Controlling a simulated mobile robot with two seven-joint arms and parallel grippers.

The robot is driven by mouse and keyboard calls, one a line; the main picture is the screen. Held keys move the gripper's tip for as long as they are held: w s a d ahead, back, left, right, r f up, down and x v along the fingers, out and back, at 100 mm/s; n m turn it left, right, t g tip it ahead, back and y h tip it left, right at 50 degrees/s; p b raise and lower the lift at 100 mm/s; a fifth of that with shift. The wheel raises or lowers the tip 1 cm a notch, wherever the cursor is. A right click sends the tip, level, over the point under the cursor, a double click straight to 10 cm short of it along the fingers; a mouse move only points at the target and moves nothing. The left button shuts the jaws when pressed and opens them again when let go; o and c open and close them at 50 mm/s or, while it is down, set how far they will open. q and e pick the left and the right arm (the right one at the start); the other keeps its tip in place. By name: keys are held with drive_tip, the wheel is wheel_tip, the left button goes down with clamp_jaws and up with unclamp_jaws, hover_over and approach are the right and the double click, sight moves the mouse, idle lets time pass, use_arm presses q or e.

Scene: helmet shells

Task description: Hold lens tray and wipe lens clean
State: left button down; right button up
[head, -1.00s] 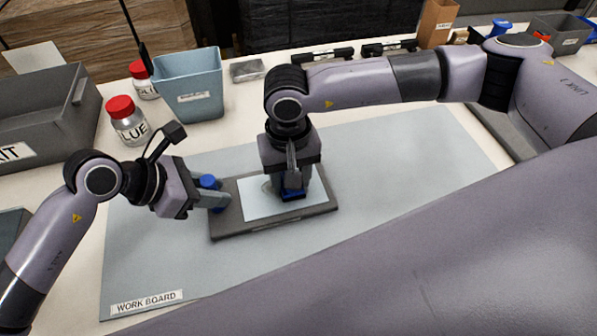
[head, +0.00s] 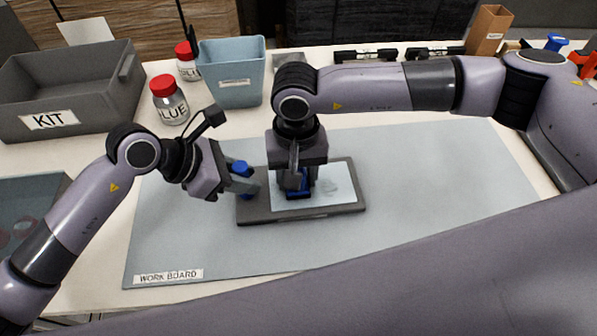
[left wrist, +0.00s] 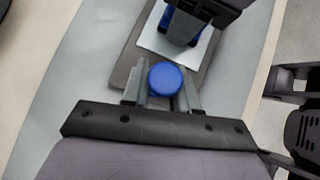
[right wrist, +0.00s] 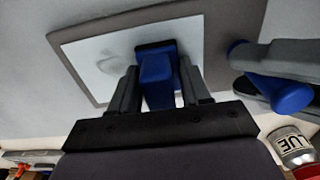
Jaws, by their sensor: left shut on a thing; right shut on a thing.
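The lens tray (head: 350,208) is a flat dark grey tray on the work board, with a pale lens pane (head: 348,195) on it. A grey smudge shows on the pane right of the wiper in the head view. My left gripper (head: 246,180) is shut on the tray's round blue knob (left wrist: 165,79) at its left end. My right gripper (head: 297,176) points down and is shut on a blue wiper (right wrist: 157,80), which is over the left part of the pane. Its underside is hidden, so contact is hard to tell.
The grey-blue work board (head: 430,210) is clear right of the tray. Behind it stand a red-capped glue bottle (head: 168,100), a blue bin (head: 240,90) and a grey kit box (head: 70,95). A cardboard box (head: 488,30) stands at the back right.

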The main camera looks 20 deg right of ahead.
sight(331, 183)
drive_tip(key=shift+d, duration=0.1)
drive_tip(key=shift+s+d, duration=0.25)
drive_tip(key=shift+d, duration=1.4)
drive_tip(key=shift+s+d, duration=0.2)
drive_tip(key=shift+d, duration=1.4)
drive_tip(key=shift+a, duration=0.1)
drive_tip(key=shift+w+a, duration=0.25)
drive_tip(key=shift+a, duration=1.4)
drive_tip(key=shift+w+a, duration=0.2)
drive_tip(key=shift+a, duration=1.45)
drive_tip(key=shift+s+d, duration=0.25)
drive_tip(key=shift+d, duration=1.45)
drive_tip(key=shift+s+d, duration=0.2)
drive_tip(key=shift+d, duration=1.5)
drive_tip(key=shift+a, duration=0.1)
drive_tip(key=shift+w+a, duration=0.2)
drive_tip(key=shift+a, duration=1.45)
